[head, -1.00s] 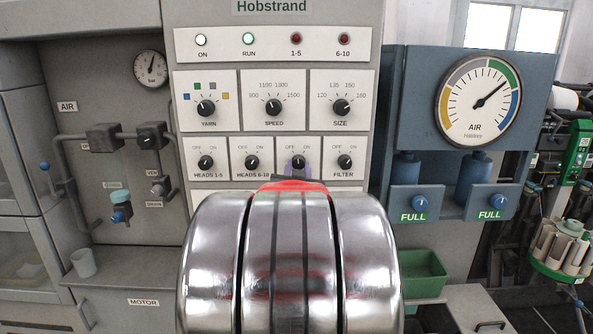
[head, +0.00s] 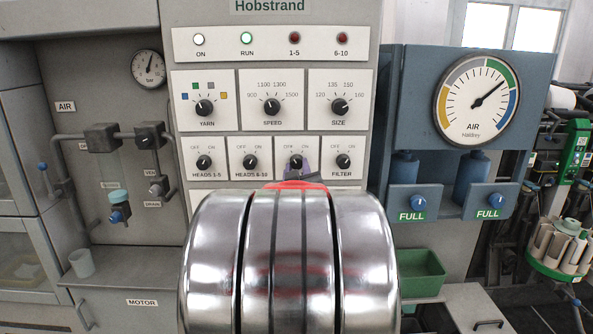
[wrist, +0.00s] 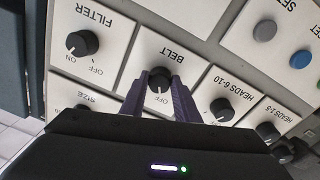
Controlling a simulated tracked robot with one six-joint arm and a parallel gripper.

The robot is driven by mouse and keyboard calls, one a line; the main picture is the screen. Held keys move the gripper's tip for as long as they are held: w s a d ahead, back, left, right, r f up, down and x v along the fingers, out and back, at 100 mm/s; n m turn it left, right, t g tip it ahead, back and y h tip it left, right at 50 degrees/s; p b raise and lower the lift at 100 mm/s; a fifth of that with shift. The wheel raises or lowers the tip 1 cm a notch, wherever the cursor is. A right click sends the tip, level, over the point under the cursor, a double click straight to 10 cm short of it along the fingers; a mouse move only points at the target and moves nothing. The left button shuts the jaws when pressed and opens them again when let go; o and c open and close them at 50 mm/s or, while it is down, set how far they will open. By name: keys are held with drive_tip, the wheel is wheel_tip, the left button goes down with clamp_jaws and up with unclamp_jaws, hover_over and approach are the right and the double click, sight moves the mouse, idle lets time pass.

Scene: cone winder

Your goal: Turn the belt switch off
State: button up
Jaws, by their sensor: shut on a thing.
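The black belt switch knob (wrist: 160,79) sits on a white plate marked BELT in the wrist view, where the lettering is upside down. In the head view the same belt knob (head: 296,161) is in the lower row of the panel, between HEADS 6-10 and FILTER. My gripper's purple fingers (wrist: 160,84) stand on both sides of the knob and are shut on it. In the head view my gripper (head: 298,168) is mostly hidden behind my arm, with a little purple showing at the knob. I cannot clearly tell where its pointer stands.
The filter knob (head: 343,161) and the heads 6-10 knob (head: 250,161) are close on either side. The size knob (head: 340,106) is above. The ON lamp (head: 199,40) and RUN lamp (head: 247,38) are lit. A green bin (head: 421,275) stands lower right.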

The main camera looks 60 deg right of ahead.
drive_tip(key=shift+s+d+f, duration=0.1)
drive_tip(key=shift+s, duration=0.1)
drive_tip(key=o, duration=0.8)
drive_tip(key=shift+o, duration=1.2)
drive_tip(key=shift+w, duration=0.1)
drive_tip(key=v, duration=1.4)
drive_tip(key=shift+w, duration=0.1)
